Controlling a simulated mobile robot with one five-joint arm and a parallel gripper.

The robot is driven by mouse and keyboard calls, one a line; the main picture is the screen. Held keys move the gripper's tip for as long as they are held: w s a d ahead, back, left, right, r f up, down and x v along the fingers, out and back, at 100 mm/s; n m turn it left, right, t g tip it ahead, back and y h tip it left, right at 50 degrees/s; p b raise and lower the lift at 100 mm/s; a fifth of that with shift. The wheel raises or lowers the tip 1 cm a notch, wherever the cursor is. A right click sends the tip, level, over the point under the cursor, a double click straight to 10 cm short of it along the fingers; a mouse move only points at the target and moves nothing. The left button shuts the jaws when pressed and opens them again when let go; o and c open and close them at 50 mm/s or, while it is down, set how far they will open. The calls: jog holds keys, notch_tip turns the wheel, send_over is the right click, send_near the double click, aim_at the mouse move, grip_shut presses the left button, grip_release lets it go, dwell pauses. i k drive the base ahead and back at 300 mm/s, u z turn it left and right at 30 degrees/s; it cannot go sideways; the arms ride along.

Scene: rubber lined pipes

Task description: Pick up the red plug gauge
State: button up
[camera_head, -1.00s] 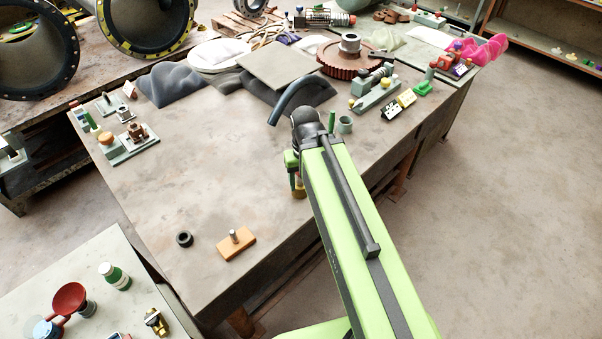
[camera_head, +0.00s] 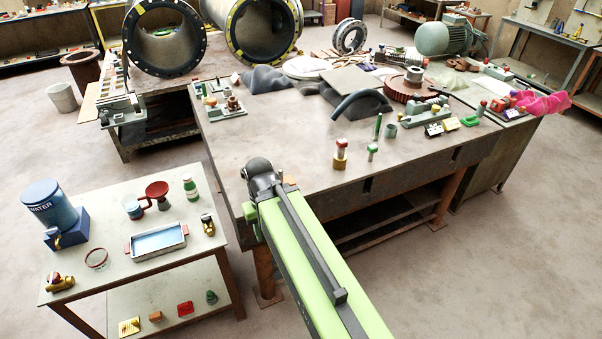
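Two small upright pieces stand near the front edge of the workbench (camera_head: 270,145). My gripper's fingers are hidden behind the arm.
A green rod (camera_head: 378,126), a grey cup (camera_head: 391,131) and a dark curved hose (camera_head: 357,100) are behind the two pieces. A small side table with a blue water container (camera_head: 50,205) and a tray (camera_head: 157,243) stands left. The bench's middle is clear.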

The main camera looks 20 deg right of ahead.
aim_at(341, 143)
jog(key=u, duration=0.75)
jog(key=i, duration=1.55)
jog(key=z, duration=0.65)
jog(key=k, duration=0.9)
jog(key=z, duration=0.15)
jog(key=i, duration=0.95)
jog(key=u, duration=0.05)
